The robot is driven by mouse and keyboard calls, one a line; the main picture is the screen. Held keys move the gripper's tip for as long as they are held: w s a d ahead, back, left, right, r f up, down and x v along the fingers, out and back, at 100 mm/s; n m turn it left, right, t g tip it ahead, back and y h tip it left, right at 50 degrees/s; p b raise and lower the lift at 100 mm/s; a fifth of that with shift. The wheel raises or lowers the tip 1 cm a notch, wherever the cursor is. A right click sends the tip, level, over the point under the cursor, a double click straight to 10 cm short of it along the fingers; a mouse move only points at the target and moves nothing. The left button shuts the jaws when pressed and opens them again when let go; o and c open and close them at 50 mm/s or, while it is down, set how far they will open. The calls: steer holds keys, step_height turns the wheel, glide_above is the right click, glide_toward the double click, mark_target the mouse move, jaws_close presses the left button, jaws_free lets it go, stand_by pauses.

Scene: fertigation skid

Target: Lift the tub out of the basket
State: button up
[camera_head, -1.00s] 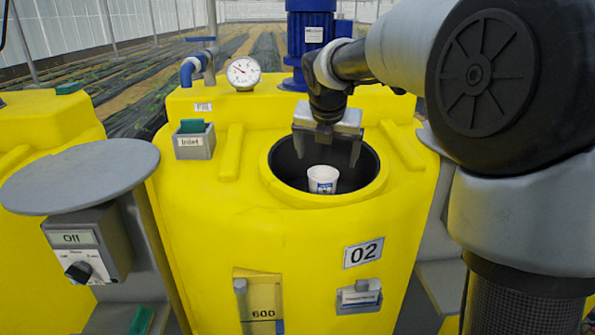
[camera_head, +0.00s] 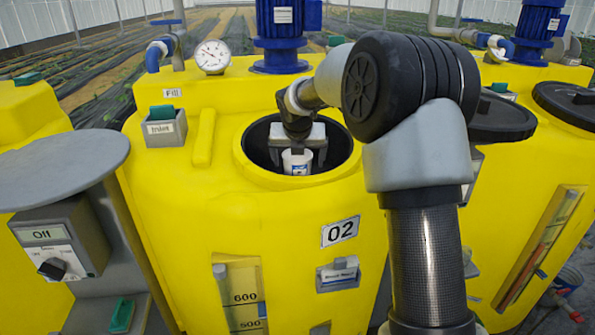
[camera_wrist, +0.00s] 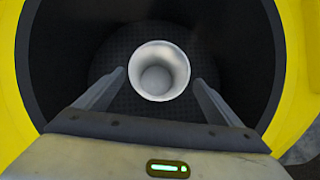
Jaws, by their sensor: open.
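The white tub (camera_head: 297,161) stands upright inside the dark round opening of the yellow tank marked 02. In the wrist view the tub (camera_wrist: 159,71) is seen from above, empty inside. It rests on or over a dark textured round surface, likely the basket (camera_wrist: 110,62), inside the opening. My gripper (camera_head: 297,150) reaches down into the opening, just behind and above the tub. In the wrist view my gripper (camera_wrist: 160,82) is open, with one finger on each side of the tub and a visible gap on both sides. The depth of the fingertips against the tub is hard to tell.
The yellow tank's rim (camera_head: 247,172) surrounds the gripper closely. A blue motor (camera_head: 281,35) and a pressure gauge (camera_head: 213,57) stand behind the opening. A grey round plate (camera_head: 62,168) is at left. A dark lid (camera_head: 497,118) is at right.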

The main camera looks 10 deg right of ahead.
steer(key=x, duration=0.4)
steer(key=shift+w+a+f, duration=0.1)
steer(key=shift+w+f, duration=0.1)
steer(key=shift+w, duration=0.05)
steer(key=shift+c, duration=0.2)
steer(key=c, duration=1.1)
steer(key=shift+r, duration=0.1)
